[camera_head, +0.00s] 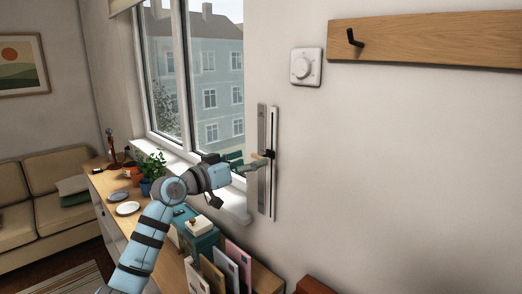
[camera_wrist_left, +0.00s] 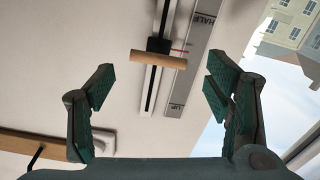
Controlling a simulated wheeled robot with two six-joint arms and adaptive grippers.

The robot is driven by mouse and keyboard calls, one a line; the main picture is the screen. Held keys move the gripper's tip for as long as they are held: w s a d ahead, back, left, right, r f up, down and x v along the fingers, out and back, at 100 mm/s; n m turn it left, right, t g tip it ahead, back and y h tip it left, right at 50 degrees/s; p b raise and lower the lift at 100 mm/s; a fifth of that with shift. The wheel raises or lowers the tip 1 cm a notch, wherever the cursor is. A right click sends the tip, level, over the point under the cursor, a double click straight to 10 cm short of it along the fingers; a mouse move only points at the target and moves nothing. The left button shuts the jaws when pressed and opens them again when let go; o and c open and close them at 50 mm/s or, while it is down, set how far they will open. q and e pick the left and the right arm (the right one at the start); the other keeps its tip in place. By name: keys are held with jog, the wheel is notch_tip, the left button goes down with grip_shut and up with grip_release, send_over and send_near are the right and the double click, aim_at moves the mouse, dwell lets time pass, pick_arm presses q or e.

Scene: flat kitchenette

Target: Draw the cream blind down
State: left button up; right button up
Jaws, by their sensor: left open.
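The cream blind (camera_head: 121,4) shows only as a small strip at the top of the window, rolled high. Its control is a vertical slider track (camera_head: 274,190) on the wall, with a wooden handle (camera_head: 259,155) on a black carriage. In the left wrist view the handle (camera_wrist_left: 158,60) lies crosswise, its red pointer between the "HALF" and "UP" marks on the grey scale plate (camera_wrist_left: 190,80). My left gripper (camera_head: 240,166) is open and empty, just in front of the handle. In the left wrist view the handle is beyond and between the spread green fingers (camera_wrist_left: 160,85), apparently untouched.
A window sill (camera_head: 233,204) and a wooden counter (camera_head: 110,185) with a plant (camera_head: 152,167), plates and upright files (camera_head: 225,262) lie beside and below my left arm. A white dial (camera_head: 306,67) and a wooden hook rail (camera_head: 430,42) are on the wall.

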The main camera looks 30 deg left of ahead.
aim_at(258, 158)
pick_arm(q)
jog(key=x, duration=0.5)
jog(key=shift+w+f, duration=0.1)
jog(key=shift+f, duration=0.15)
jog(key=shift+d, duration=0.1)
jog(key=shift+r, duration=0.15)
pick_arm(e)
jog(key=shift+w+r, duration=0.45)
jog(key=shift+w, duration=0.15)
pick_arm(q)
jog(key=shift+s, duration=0.2)
pick_arm(e)
jog(key=shift+s, duration=0.15)
